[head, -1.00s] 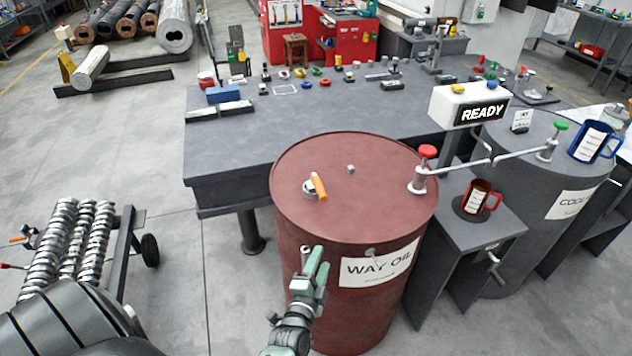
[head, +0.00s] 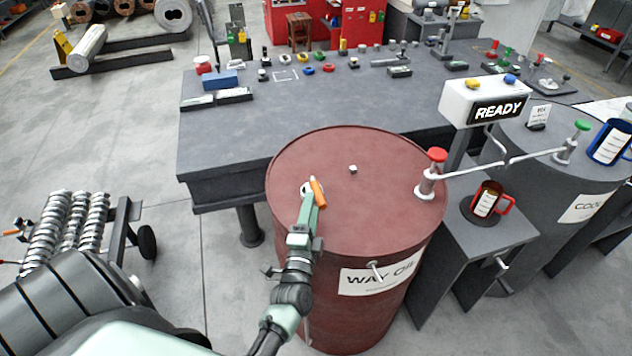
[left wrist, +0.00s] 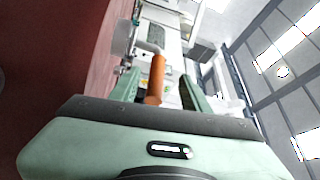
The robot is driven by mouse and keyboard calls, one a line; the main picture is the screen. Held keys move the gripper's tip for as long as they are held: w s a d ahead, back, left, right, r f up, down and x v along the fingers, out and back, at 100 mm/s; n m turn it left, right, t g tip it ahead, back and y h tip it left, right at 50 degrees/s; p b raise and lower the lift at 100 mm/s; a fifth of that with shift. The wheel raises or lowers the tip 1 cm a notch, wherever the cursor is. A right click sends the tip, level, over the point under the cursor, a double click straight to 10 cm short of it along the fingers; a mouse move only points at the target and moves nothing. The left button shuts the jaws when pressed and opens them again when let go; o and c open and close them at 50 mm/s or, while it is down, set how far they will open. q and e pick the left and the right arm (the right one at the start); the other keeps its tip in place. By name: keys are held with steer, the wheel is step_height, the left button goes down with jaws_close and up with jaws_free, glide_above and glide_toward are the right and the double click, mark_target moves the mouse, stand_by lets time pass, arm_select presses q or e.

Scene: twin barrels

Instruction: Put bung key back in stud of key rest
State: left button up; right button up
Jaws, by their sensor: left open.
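The bung key, with an orange handle (head: 318,192), sits at a pale round fitting (head: 307,188) on the left part of the red WAY OIL barrel (head: 352,215). My left gripper (head: 312,200) is at the handle, jaws open. In the left wrist view the orange handle (left wrist: 156,78) stands between the two open fingers (left wrist: 158,88), with a gap seen on the right side; I cannot tell whether it touches the left finger. A small grey square stud (head: 352,169) stands on the barrel top. I cannot tell for sure which part is the key rest. My right gripper is out of view.
A red-knobbed valve (head: 432,172) with a pipe stands at the barrel's right rim. A small hooked fitting (head: 375,268) is at its front. A READY box (head: 485,100), a red mug (head: 488,199) and a grey barrel (head: 540,160) are to the right. A workbench (head: 225,150) lies behind.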

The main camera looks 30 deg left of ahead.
mark_target(316, 185)
arm_select(q)
steer(key=b+x, duration=0.2)
steer(key=x, duration=0.1)
steer(key=b+x, duration=0.1)
steer(key=shift+w+a+f, duration=0.15)
steer(key=shift+w+f, duration=0.15)
steer(key=shift+w, duration=0.05)
steer(key=shift+b+x, duration=0.5)
steer(key=shift+x, duration=0.7)
steer(key=shift+w+a, duration=0.15)
steer(key=shift+w, duration=0.1)
steer(key=shift+r, duration=0.15)
jaws_close()
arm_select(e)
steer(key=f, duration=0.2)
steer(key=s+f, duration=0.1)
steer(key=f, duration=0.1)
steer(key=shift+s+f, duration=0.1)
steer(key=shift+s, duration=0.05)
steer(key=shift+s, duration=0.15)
arm_select(q)
steer(key=shift+r, duration=0.15)
